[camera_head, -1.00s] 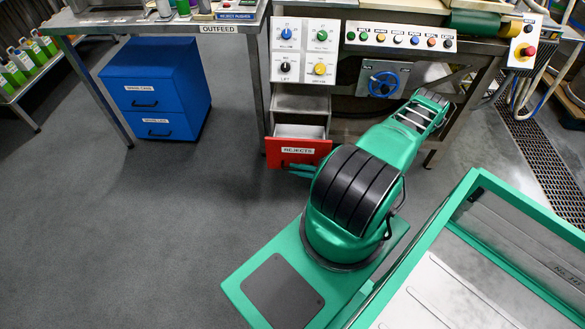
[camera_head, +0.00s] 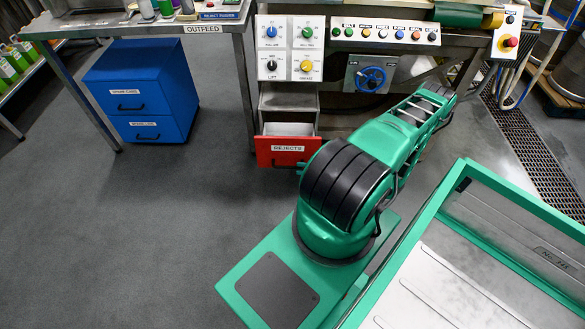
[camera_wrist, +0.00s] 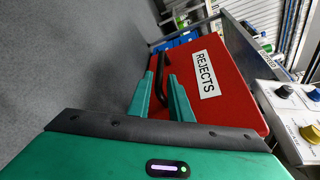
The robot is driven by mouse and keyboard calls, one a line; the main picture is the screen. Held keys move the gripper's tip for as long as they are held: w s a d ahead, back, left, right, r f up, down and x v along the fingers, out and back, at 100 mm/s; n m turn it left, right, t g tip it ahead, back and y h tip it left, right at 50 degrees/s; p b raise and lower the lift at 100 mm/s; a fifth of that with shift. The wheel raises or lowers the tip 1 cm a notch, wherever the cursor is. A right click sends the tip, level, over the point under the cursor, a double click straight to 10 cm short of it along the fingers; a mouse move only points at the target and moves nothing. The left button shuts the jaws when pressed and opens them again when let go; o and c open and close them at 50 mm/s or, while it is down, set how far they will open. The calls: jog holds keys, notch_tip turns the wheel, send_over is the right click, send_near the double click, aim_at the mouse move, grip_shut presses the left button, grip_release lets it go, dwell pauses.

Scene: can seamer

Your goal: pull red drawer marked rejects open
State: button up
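The red drawer (camera_head: 285,151) marked REJECTS stands partly pulled out under the control panels in the head view, with its pale inside showing above the front. In the wrist view, the red drawer front (camera_wrist: 232,98) shows its white label turned sideways. Its black bar handle (camera_wrist: 162,62) stands out from the front. My gripper (camera_wrist: 161,76) has two green fingers apart, one on each side of the handle's near part in this view. Gaps show beside the bar; firm contact cannot be seen. In the head view my arm hides most of the gripper.
A blue two-drawer cabinet (camera_head: 143,89) stands left under the outfeed table (camera_head: 130,24). Knob panels (camera_head: 290,48) sit above the red drawer. The grey floor (camera_head: 130,230) in front and left is clear.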

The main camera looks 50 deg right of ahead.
jog(key=shift+v, duration=1.75)
jog(key=w+a+r+n+g+h, duration=0.15)
jog(key=r+n+g, duration=0.5)
jog(key=r, duration=0.85)
jog(key=w+a+r+n+g, duration=0.2)
jog(key=r+n+g, duration=0.4)
jog(key=r, duration=0.9)
jog(key=s+a+r+g+h, duration=0.1)
jog(key=s+a+r+h, duration=0.1)
jog(key=s+a+r, duration=0.4)
jog(key=s+a+r+h, duration=0.2)
jog(key=s+a+r, duration=0.4)
jog(key=r, duration=0.7)
jog(key=shift+s+a+n+g, duration=0.35)
jog(key=shift+s+n, duration=0.1)
jog(key=shift+s, duration=0.35)
jog(key=shift+r+h, duration=0.1)
jog(key=shift+h, duration=0.15)
